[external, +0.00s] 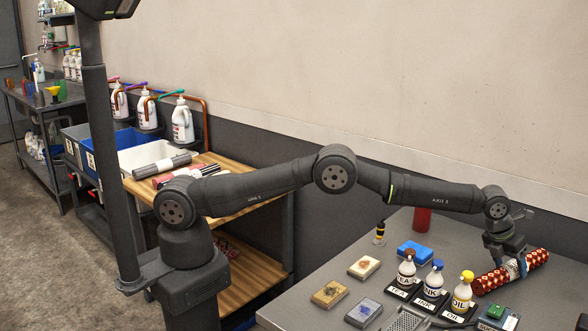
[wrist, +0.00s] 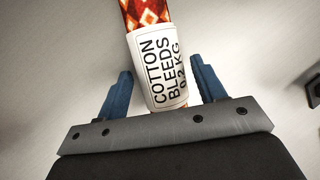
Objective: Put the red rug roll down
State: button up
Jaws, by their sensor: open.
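The red rug roll (external: 538,257) lies on the grey metal table at the right of the external view, with a red and cream pattern. In the wrist view the roll (wrist: 143,12) runs up and down the picture, with a white paper band (wrist: 163,65) reading "COTTON BLEEDS" and a weight in KG. My gripper (external: 510,262) is over the middle of the roll. In the wrist view its two blue fingers (wrist: 160,88) are open, one on each side of the band, with gaps between them and the roll.
A green item (external: 495,311) is close in front. A blue sponge block (external: 414,251), sample tiles (external: 364,267) and a red cylinder (external: 422,220) are further left. The wall runs behind the table.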

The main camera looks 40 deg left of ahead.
jog(key=v, duration=1.1)
jog(key=shift+r, duration=0.3)
jog(key=shift+s+a+f, duration=0.1)
jog(key=x, duration=1.1)
jog(key=shift+f, duration=0.35)
jog(key=shift+r, duration=1.05)
